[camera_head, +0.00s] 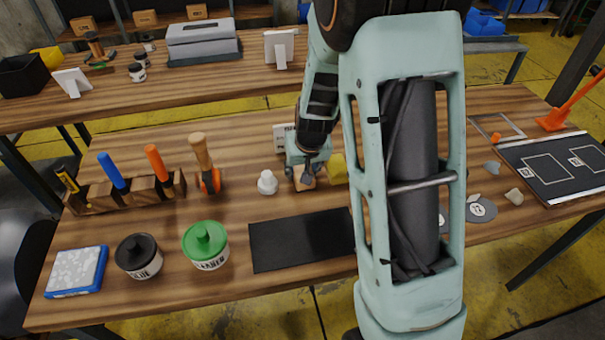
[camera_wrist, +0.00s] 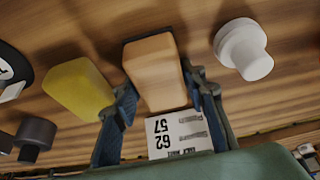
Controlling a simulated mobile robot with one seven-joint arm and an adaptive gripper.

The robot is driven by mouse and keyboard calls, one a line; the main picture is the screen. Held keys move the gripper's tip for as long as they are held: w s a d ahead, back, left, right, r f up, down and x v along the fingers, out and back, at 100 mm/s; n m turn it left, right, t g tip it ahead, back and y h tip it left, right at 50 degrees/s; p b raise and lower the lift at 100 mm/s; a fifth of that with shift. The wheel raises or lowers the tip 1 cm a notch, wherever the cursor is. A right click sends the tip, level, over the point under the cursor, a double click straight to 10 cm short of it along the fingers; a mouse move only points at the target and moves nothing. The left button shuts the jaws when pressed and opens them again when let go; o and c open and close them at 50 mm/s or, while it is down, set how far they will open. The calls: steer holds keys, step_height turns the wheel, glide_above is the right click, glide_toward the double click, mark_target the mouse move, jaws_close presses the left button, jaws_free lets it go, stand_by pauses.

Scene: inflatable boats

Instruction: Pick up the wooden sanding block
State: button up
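The wooden sanding block (camera_wrist: 153,68) is a tan, rounded block on the wooden bench. In the head view only a little of the block (camera_head: 305,184) shows under my gripper (camera_head: 308,172). In the wrist view the fingers of my gripper (camera_wrist: 160,88) are apart, one on each side of the block. Both fingertips are close to its sides; I cannot tell whether they touch it. The block appears to rest on the bench top.
A printed white card (camera_wrist: 180,133) stands behind the block. A black mat (camera_head: 300,240) lies in front. A tool rack (camera_head: 125,192) and lidded tubs are at left.

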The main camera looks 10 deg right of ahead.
mark_target(302, 168)
steer(key=c, duration=0.4)
steer(key=shift+r, duration=0.15)
steer(key=shift+c, duration=0.2)
steer(key=shift+r+p, duration=0.15)
steer(key=shift+p, duration=0.2)
step_height(302, 168, up, 3)
steer(key=shift+w+f, duration=0.15)
steer(key=s+a+r+p, duration=0.3)
steer(key=s+a+r, duration=0.6)
steer(key=a+r, duration=0.1)
steer(key=shift+s+a, duration=0.25)
steer(key=shift+a, duration=0.05)
steer(key=shift+r, duration=0.1)
